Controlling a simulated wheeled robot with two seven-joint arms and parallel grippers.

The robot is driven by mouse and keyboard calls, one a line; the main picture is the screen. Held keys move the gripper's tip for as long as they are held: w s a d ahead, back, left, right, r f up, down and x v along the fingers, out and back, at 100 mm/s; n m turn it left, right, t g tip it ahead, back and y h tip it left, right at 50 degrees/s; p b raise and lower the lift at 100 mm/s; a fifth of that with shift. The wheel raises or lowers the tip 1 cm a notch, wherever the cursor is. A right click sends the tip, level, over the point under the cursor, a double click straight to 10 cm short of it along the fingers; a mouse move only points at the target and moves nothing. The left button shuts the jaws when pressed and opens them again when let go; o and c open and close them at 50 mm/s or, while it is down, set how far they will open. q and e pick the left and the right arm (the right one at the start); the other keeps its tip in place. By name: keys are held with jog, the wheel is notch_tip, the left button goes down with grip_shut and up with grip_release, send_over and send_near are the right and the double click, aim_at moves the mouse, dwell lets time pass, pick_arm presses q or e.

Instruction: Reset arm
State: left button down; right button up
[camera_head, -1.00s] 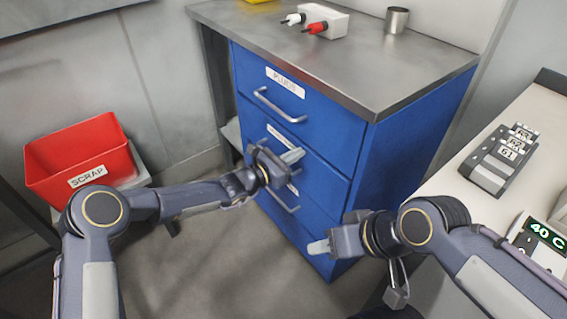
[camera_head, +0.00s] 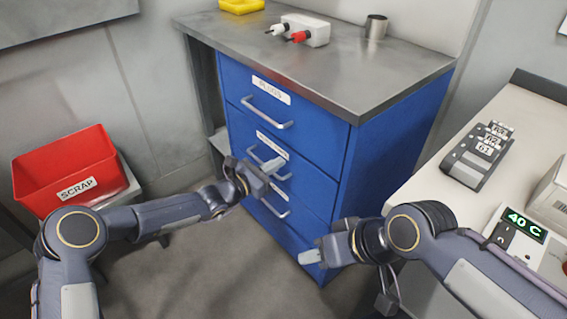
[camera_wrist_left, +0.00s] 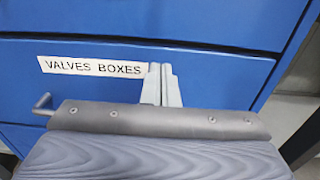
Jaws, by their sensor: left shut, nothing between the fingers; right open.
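My left gripper (camera_head: 274,164) is shut and empty in front of the blue drawer cabinet (camera_head: 396,140), near its middle drawer. In the left wrist view its two fingers (camera_wrist_left: 161,84) are together, beside the label "VALVES BOXES" (camera_wrist_left: 90,66). The fingers hide part of the drawer front; I cannot tell whether they touch it. My right gripper (camera_head: 308,257) is open and empty, low in front of the cabinet's bottom right part. The drawers look closed.
A red SCRAP bin (camera_head: 64,165) stands at the left. On the cabinet top are a white box (camera_head: 316,30) with a white and a red plug, a metal cup (camera_head: 376,26) and a yellow tray (camera_head: 242,5). A light bench (camera_head: 420,190) at the right carries a grey device (camera_head: 476,158).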

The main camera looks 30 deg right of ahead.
pick_arm(q)
jog(key=p+v, duration=0.2)
jog(key=v, duration=0.8)
jog(key=s+a+r+m+g+y, duration=0.2)
jog(key=s+a+r+m, duration=0.4)
jog(key=a+m, duration=0.15)
jog(key=s+a+r+m+g+y, duration=0.1)
jog(key=s+a+r+m+y, duration=0.1)
jog(key=s+a+r+m, duration=0.5)
jog(key=s+a+f+m+t+y, duration=0.2)
jog(key=s+a+y, duration=0.3)
jog(key=s+a, duration=0.45)
jog(key=s+a+f+m+t+y, duration=0.1)
jog(key=s+a+m+t+y, duration=0.2)
jog(key=s+a, duration=0.7)
notch_tip(320, 180, up, 23)
jog(key=w+a+g+y+p, duration=0.1)
jog(key=w+a+p, duration=0.1)
jog(key=p, duration=2)
jog(key=shift+w+a+y+p, duration=0.3)
jog(key=shift+a+p, duration=0.1)
jog(key=shift+a, duration=0.05)
